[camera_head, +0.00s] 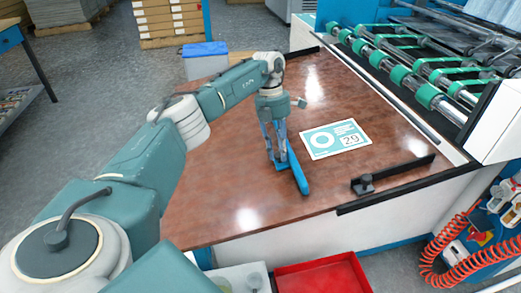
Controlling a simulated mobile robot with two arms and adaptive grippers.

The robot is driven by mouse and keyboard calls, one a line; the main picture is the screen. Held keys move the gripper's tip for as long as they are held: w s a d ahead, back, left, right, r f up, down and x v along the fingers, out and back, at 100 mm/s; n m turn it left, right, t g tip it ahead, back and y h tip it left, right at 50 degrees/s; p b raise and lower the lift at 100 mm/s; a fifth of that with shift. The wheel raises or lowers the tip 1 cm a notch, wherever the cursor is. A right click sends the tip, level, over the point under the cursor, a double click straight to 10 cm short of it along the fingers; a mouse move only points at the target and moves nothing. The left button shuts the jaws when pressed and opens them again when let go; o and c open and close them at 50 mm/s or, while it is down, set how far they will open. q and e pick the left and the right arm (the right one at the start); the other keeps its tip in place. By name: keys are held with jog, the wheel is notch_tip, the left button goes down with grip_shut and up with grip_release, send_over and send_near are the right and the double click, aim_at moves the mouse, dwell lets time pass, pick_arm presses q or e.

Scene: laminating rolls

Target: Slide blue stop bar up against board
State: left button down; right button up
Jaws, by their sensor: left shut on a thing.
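The blue stop bar (299,175) lies on the brown table (215,205), pointing from the table middle toward its front. My left gripper (279,160) points down at the bar and is shut on it; the fingers partly hide its far part. The white and teal printed board (335,139) lies flat just right of the bar. A narrow strip of table shows between the bar and the board. My right gripper is not in view.
A black guide rail with a knob (392,175) stands at the table's front right. The roller machine (425,90) borders the right side. A blue-lidded bin (205,60) stands beyond the table, and a red tray (322,276) is below its front edge. The table's left part is clear.

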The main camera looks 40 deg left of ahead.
pick_arm(q)
jog(key=w+d, duration=0.1)
jog(key=w, duration=0.1)
jog(key=w+d+r, duration=0.1)
jog(key=w+d, duration=0.1)
jog(key=shift+d, duration=0.15)
jog(key=c, duration=1.7)
grip_release()
jog(key=shift+c, duration=0.2)
jog(key=shift+r, duration=0.15)
jog(key=d+v, duration=0.2)
jog(key=v, duration=0.7)
jog(key=shift+s+r, duration=0.3)
jog(key=shift+r, duration=0.2)
